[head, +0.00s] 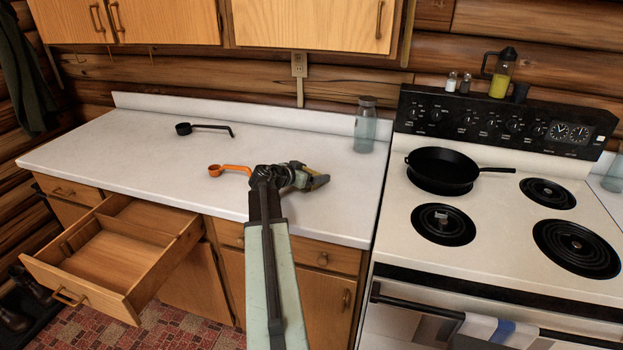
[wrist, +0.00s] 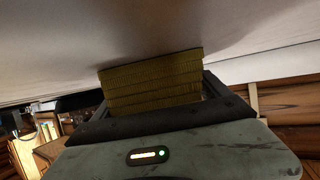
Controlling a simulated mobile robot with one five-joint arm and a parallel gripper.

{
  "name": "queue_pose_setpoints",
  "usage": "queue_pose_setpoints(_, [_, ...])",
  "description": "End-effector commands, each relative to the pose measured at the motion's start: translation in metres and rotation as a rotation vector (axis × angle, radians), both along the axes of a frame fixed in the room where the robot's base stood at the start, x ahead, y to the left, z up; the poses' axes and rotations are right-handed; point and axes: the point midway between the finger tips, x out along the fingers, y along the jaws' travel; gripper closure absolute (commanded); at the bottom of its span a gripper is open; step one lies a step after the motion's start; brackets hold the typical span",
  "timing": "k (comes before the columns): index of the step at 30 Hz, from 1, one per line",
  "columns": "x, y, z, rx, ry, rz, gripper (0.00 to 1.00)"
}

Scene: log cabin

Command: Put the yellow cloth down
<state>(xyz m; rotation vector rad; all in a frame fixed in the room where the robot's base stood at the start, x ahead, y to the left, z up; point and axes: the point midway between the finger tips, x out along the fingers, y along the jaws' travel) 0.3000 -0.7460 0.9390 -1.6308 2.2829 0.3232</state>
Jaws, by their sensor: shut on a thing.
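The cloth (head: 321,182) shows only as a small yellowish piece at the gripper's right end in the head view. In the wrist view the cloth (wrist: 152,82) is a folded, layered, dull yellow stack between the jaws. The white counter surface lies right by the cloth's far edge there. I cannot tell whether they touch.
The counter (head: 200,165) holds an orange scoop (head: 230,169) left of my gripper, a black scoop (head: 205,128) farther back, and a glass jar (head: 365,125). An open drawer (head: 115,255) juts out at left. The stove (head: 490,230) with a black pan (head: 443,168) stands at right.

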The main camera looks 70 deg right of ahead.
Motion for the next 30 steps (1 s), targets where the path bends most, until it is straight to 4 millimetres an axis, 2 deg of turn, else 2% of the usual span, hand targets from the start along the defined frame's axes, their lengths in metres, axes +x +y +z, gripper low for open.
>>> queue_pose_setpoints(5, [0.004,0.002,0.002,0.002,-0.001,0.004,0.54])
queue_pose_setpoints(16, [0.001,0.002,-0.013,0.006,0.003,0.000,0.54])
queue_pose_setpoints(17, [0.000,0.002,-0.013,0.007,0.004,-0.001,0.11])
queue_pose_setpoints(18, [-0.001,0.002,-0.012,0.007,0.003,-0.002,0.00])
queue_pose_setpoints(26, [-0.003,0.004,-0.013,0.009,0.002,-0.003,0.00])
queue_pose_setpoints(30, [-0.003,0.004,0.004,0.008,0.001,-0.004,0.00])
